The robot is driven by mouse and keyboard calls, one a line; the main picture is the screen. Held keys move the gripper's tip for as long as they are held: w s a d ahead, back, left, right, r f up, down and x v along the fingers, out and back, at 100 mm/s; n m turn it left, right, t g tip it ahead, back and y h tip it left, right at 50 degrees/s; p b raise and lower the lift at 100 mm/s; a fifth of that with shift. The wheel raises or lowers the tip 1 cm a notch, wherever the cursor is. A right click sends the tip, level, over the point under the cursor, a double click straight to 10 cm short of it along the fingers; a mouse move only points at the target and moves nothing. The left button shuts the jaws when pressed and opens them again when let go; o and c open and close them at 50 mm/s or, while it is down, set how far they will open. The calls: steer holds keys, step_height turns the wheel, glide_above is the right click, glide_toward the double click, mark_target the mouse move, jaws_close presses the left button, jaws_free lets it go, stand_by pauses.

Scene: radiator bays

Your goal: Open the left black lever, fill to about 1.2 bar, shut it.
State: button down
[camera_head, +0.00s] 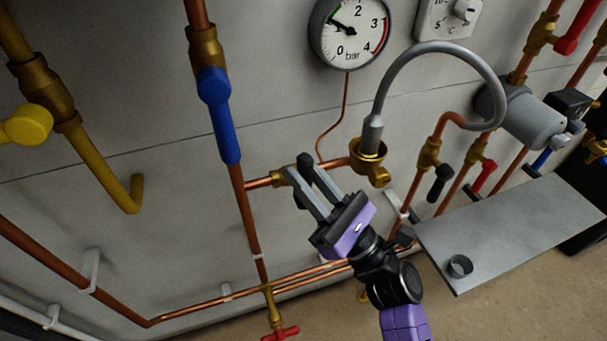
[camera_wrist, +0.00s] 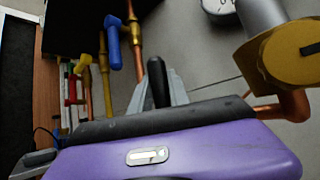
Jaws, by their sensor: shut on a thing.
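The left black lever (camera_head: 305,162) sits at the brass valve (camera_head: 279,178) on the short copper branch, left of the grey hose's brass fitting (camera_head: 368,157). My gripper (camera_head: 304,172) is shut on this lever, whose rounded black end shows past the fingers. The lever (camera_wrist: 157,82) also stands between the fingers in the wrist view. The rest of it is hidden, so its exact angle is unclear. The pressure gauge (camera_head: 349,32) reads roughly 1 bar, its needle pointing up-left near the 1. A second black lever (camera_head: 439,186) hangs at a valve further right.
The grey hose (camera_head: 455,47) arches above and right of my gripper. A blue lever (camera_head: 219,115) is at upper left, a red lever (camera_head: 484,177) at right. A grey shelf (camera_head: 520,231) with a small dark cup (camera_head: 460,266) stands at lower right. A red tap (camera_head: 280,333) is below.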

steer(key=shift+d+f, duration=0.1)
steer(key=c, duration=1.3)
jaws_free()
steer(key=shift+o, duration=0.2)
steer(key=b+v, duration=0.1)
steer(key=v, duration=0.6)
steer(key=shift+s+d+f+b, duration=0.2)
steer(key=shift+s+f+b, duration=0.05)
steer(key=shift+b, duration=0.05)
steer(key=shift+f, duration=0.1)
